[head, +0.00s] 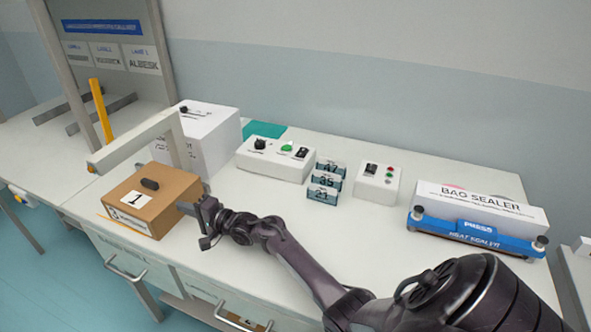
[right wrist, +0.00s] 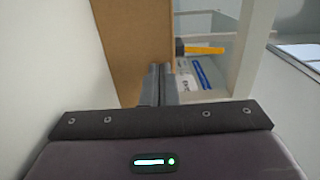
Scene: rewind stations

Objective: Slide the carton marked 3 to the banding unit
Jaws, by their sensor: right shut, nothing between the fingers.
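A brown carton (head: 150,197) with a black handle and a "1" on its top label stands on the worktop, partly under a white arch (head: 135,143). In the right wrist view the shut fingers (right wrist: 160,84) point at the brown carton wall (right wrist: 130,45). My left gripper is out of view.
A control box (head: 275,160), several numbered small blocks (head: 326,180), another button box (head: 378,182) and a bag sealer (head: 480,210) stand to the right. A yellow post (head: 101,112) stands at the left. Bare worktop lies between the carton and the boxes.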

